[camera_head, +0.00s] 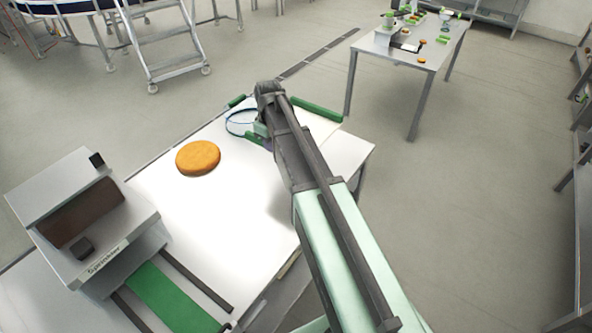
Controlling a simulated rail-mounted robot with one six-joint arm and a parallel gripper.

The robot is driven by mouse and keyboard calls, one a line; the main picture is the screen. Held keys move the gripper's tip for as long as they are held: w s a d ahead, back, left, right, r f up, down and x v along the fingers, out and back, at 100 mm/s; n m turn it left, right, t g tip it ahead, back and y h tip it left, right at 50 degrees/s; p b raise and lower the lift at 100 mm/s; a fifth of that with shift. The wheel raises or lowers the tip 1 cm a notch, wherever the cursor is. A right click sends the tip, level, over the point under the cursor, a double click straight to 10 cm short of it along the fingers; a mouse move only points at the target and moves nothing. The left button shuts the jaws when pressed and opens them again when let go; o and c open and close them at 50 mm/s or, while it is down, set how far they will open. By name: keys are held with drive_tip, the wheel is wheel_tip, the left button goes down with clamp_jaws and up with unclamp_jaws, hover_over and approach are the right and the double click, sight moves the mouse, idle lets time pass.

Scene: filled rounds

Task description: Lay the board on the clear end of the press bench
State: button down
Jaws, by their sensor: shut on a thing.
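The press bench (200,225) is a long white-topped bench running from the lower left to the middle of the head view. My arm reaches over its far right end, and my gripper (262,136) is there, mostly hidden behind my arm's own links. It is shut on what appears to be the board (318,122), a pale cream panel with green strips along its edges. Only parts of the board show on either side of my arm. I cannot tell whether it touches the bench top or hangs just above it.
An orange-brown round (198,158) lies on the bench left of my gripper. A grey press machine (85,225) stands at the near left end, with a green strip (172,298) before it. A thin blue ring (241,122) shows beside my gripper. Another table (425,60) with small items stands behind.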

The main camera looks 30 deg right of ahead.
sight(276, 192)
wheel_tip(276, 192, down, 20)
drive_tip(key=b, duration=1.9)
drive_tip(key=shift+r, duration=0.2)
drive_tip(key=shift+f, duration=0.15)
drive_tip(key=c, duration=1.5)
unclamp_jaws()
drive_tip(key=shift+f, duration=0.1)
drive_tip(key=o, duration=0.4)
drive_tip(key=shift+o, duration=0.2)
wheel_tip(276, 192, up, 13)
drive_tip(key=p, duration=1.3)
drive_tip(key=s+a+m, duration=0.3)
drive_tip(key=s+a, duration=0.2)
drive_tip(key=s, duration=0.5)
drive_tip(key=s+a+m, duration=0.2)
drive_tip(key=s+a, duration=0.3)
drive_tip(key=s, duration=0.6)
drive_tip(key=shift+s+a+f+m+b, duration=0.15)
drive_tip(key=shift+s+f+m+b, duration=0.1)
drive_tip(key=shift+m+b, duration=0.15)
